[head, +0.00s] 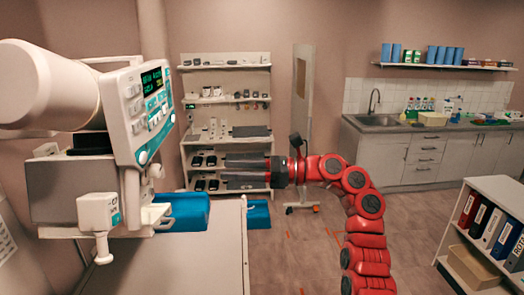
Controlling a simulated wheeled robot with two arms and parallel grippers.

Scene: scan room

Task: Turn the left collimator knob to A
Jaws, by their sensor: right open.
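The white X-ray tube head (45,85) hangs at the left, with a control panel (148,106) that has a lit green display and several buttons. Below it is the collimator (72,190), a grey and white box. A small white box (99,211) with a knob-like stem (102,246) under it sits at its front. A round knob (156,171) shows at its right side. I cannot tell which is the left collimator knob, and no A mark is readable. My right gripper (229,172) is open and empty, pointing left, to the right of the collimator in the picture. My left gripper is not in view.
A pale table (185,262) lies below the collimator, with blue pads (185,212) near its far end. A shelf unit (226,75) stands behind my right gripper. A sink counter (420,125) is at the back right; a binder shelf (510,190) at the right. Floor between is clear.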

